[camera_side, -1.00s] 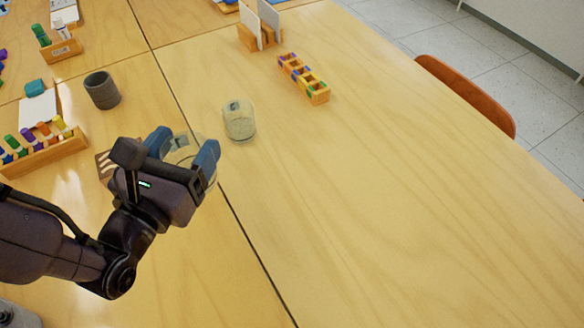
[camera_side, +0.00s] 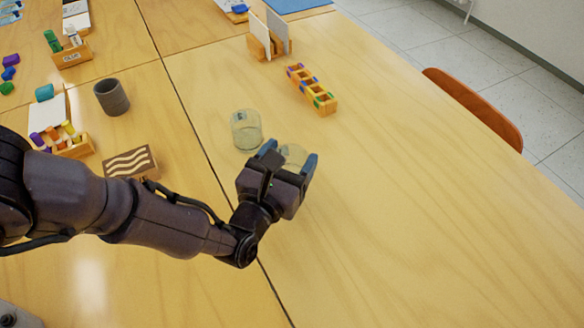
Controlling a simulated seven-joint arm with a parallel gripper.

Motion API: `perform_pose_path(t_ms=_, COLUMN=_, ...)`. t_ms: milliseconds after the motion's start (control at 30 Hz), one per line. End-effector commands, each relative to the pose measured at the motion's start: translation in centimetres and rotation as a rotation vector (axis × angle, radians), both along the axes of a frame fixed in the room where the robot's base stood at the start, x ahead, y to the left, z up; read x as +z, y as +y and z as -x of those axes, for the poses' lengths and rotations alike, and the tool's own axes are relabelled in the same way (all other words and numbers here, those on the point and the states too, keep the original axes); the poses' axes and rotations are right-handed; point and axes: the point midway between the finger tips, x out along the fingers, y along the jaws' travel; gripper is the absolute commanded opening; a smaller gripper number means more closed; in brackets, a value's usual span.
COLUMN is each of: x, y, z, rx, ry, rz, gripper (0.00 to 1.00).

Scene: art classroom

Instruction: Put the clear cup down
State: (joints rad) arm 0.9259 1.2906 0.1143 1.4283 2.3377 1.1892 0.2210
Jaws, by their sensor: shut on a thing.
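My gripper (camera_side: 290,158) is shut on a clear cup (camera_side: 294,153), with one blue finger on each side of it. The palm and wrist hide most of this cup. I cannot tell whether its base touches the table. A second clear glass (camera_side: 246,130) stands upright on the table, just left of and behind my gripper, with a small gap between them.
A grey cup (camera_side: 111,97), a wave-patterned block (camera_side: 131,162) and a marker rack (camera_side: 65,142) are at left. A wooden divided box (camera_side: 312,90) and a card holder (camera_side: 267,44) stand behind. The table (camera_side: 430,220) to the right is clear.

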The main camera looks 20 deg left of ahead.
Motion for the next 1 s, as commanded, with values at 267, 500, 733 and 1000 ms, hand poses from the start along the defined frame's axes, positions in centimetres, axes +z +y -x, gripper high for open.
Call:
perform_pose_path(t_ms=267, x=-3.0, y=-0.3, z=-0.4, rx=0.001, ry=0.001, rz=-0.001, gripper=0.43)
perform_pose_path(t_ms=500, x=-3.7, y=-0.3, z=-0.4, rx=0.001, ry=-0.002, rz=0.001, gripper=0.43)
perform_pose_path(t_ms=733, x=-4.0, y=-0.3, z=-0.4, rx=0.000, ry=-0.001, rz=0.000, gripper=0.43)
perform_pose_path(t_ms=1000, x=-3.9, y=-0.3, z=-0.4, rx=0.000, ry=-0.001, rz=0.001, gripper=0.92)
